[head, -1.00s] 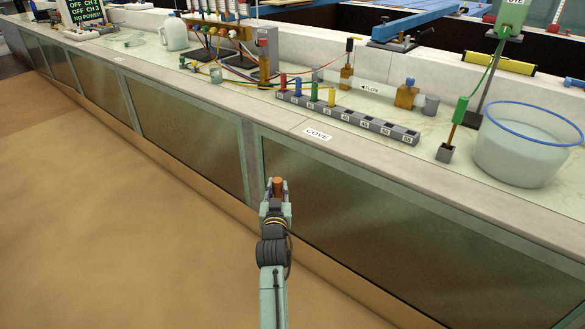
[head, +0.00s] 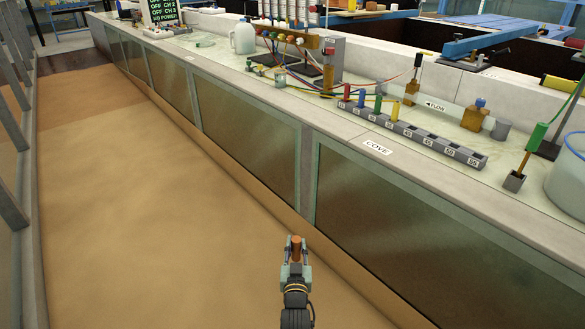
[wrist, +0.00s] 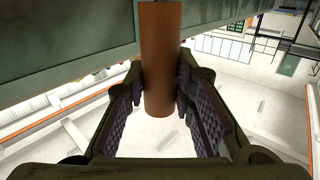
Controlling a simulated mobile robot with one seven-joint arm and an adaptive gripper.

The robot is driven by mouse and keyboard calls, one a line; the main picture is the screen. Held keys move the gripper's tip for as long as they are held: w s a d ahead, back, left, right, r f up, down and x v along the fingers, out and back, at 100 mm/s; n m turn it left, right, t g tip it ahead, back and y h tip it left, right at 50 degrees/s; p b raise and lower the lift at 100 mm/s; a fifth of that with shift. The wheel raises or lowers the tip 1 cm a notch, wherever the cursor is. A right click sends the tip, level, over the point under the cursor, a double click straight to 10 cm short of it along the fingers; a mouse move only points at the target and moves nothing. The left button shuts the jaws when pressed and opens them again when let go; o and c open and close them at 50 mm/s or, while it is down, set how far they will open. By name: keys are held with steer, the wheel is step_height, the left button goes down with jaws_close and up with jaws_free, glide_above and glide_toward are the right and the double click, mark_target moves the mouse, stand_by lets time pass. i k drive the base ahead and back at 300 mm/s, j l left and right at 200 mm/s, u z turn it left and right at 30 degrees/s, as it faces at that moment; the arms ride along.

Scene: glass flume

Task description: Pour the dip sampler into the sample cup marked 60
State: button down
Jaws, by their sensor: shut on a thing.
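My gripper (head: 296,246) is shut on a brown cylinder (wrist: 160,62), which looks like the handle of the dip sampler. The cylinder stands between both pads in the wrist view, and its other end runs out of the picture at the top. In the head view only its short brown top shows, in front of the bench's glass side and below the bench top. I cannot make out a cup marked 60. A small clear cup (head: 280,76) and a grey cup (head: 501,129) stand on the bench, with no readable mark.
A numbered grey block row (head: 430,139) with coloured plugs and wires lies along the bench top, behind the COVE label (head: 377,147). A white jug (head: 243,38) stands farther back and a blue-rimmed tub (head: 570,180) at the right. The tan floor (head: 150,200) on the left is clear.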

mark_target(280, 74)
steer(key=i+j+u, duration=0.1)
steer(key=i+j, duration=0.25)
steer(key=i, duration=0.15)
steer(key=i+j+u, duration=0.1)
steer(key=i+j, duration=0.2)
steer(key=i, duration=0.25)
steer(key=i+j+u, duration=0.1)
steer(key=i+j, duration=0.15)
steer(key=i, duration=0.3)
steer(key=i+j+u, duration=0.1)
steer(key=i, duration=0.45)
steer(key=i+j+u, duration=0.1)
steer(key=i+j, duration=0.15)
steer(key=i, duration=0.3)
steer(key=i+j+u, duration=0.1)
steer(key=i, duration=0.45)
